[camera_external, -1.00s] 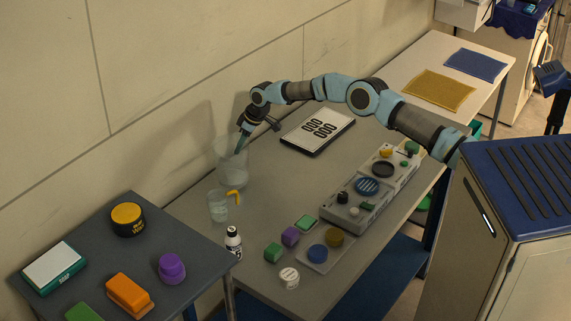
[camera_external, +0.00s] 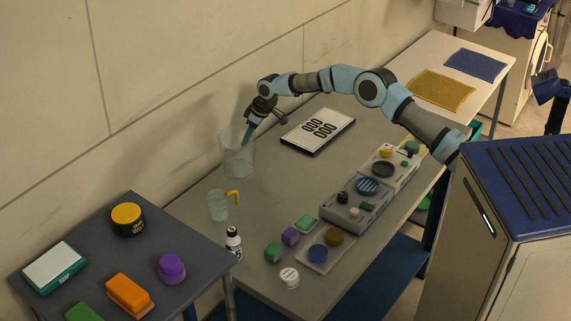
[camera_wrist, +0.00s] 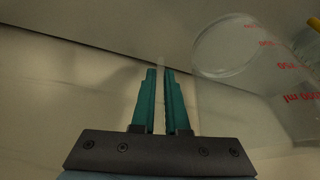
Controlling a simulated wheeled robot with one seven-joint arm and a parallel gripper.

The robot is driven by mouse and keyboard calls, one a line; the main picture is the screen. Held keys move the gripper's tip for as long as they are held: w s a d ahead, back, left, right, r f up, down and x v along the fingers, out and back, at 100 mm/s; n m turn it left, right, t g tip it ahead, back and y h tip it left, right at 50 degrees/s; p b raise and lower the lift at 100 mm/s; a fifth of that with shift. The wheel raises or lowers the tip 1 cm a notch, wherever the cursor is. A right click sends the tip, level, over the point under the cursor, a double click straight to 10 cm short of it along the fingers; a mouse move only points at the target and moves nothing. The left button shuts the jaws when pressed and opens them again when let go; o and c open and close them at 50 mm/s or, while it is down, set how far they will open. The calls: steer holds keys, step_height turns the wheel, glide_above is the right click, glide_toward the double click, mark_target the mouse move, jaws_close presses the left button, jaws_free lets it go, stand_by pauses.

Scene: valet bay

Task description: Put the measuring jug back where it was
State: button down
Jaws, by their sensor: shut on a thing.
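The measuring jug (camera_external: 236,165) is a large clear vessel near the wall, with red marks and "ml" lettering in the wrist view (camera_wrist: 270,100). My gripper (camera_external: 247,142) points down at its upper rim. In the wrist view the teal fingers (camera_wrist: 160,75) are close together with a thin pale strip between them, and the jug's body lies to their right. The jug looks upright. The gap under its base is hard to judge. A smaller clear vessel with a yellow handle (camera_external: 218,206) stands on the grey table in front of it.
A tablet-like board (camera_external: 318,130) lies right of the jug. A black-and-white bottle (camera_external: 233,242), coloured blocks and a grey fixture (camera_external: 340,212) occupy the table's front. Bare table lies between jug and fixture. A yellow piece (camera_wrist: 310,42) shows at the wrist view's right edge.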

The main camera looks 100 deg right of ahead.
steer(key=s+a+r+m+h+b, duration=0.1)
steer(key=s+r+m+b, duration=0.2)
steer(key=s, duration=0.6)
steer(key=s+a+r+m+b, duration=0.1)
steer(key=s+a+r+b, duration=0.1)
steer(key=s+b, duration=0.55)
steer(key=shift+g, duration=0.4)
steer(key=f+p, duration=0.1)
steer(key=f, duration=0.2)
steer(key=f+p, duration=0.1)
steer(key=f, duration=0.1)
steer(key=s+f+p, duration=0.1)
steer(key=f+p, duration=0.1)
steer(key=f, duration=0.1)
steer(key=shift+d+f, duration=0.25)
steer(key=shift+f, duration=0.05)
steer(key=shift+f, duration=0.15)
steer(key=c, duration=0.9)
jaws_free()
